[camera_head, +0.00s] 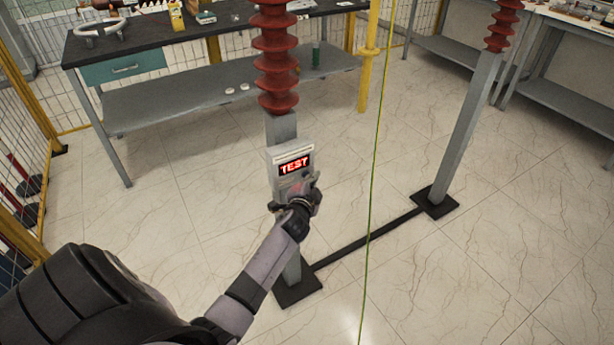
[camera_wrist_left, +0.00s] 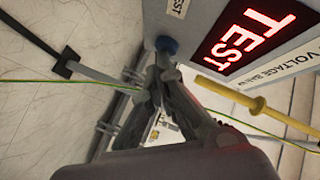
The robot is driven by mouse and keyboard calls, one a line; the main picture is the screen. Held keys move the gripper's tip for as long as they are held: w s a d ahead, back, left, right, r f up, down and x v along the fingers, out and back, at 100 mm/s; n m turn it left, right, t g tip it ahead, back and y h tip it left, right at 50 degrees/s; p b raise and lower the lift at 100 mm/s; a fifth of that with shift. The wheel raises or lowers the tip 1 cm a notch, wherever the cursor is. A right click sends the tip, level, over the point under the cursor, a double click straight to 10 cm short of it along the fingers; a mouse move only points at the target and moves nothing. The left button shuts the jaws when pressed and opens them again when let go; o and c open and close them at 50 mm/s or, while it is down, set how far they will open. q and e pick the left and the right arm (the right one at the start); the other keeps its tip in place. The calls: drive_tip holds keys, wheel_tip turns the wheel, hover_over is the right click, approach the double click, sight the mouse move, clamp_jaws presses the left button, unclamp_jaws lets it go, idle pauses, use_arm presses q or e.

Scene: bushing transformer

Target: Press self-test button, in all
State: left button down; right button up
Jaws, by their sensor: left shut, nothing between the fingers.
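A grey test device (camera_head: 291,166) is on the front grey post, below the red ribbed insulator (camera_head: 274,60). Its dark display (camera_head: 294,165) shows TEST in red letters, also seen in the left wrist view (camera_wrist_left: 250,35). A round blue button (camera_wrist_left: 166,45) sticks out of the device face beside the display. My left gripper (camera_head: 302,190) is shut and empty, at the lower part of the device. In the left wrist view its fingertips (camera_wrist_left: 162,64) are right at the blue button; they look to be touching it. The head view hides the button behind my gripper. My right gripper is not in view.
A thin green-yellow cable (camera_head: 373,180) hangs right of my left arm. A second grey post (camera_head: 465,135) stands to the right, joined by a dark floor bar (camera_head: 368,238). A workbench (camera_head: 180,45) stands behind. Yellow-framed fencing (camera_head: 30,100) is at left.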

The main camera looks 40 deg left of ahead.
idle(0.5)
use_arm(q)
drive_tip(key=shift+s+d, duration=0.35)
drive_tip(key=shift+d, duration=0.35)
drive_tip(key=d, duration=0.1)
drive_tip(key=s+d, duration=0.1)
drive_tip(key=d, duration=0.1)
drive_tip(key=s+d, duration=0.1)
drive_tip(key=shift+d, duration=0.35)
idle(0.6)
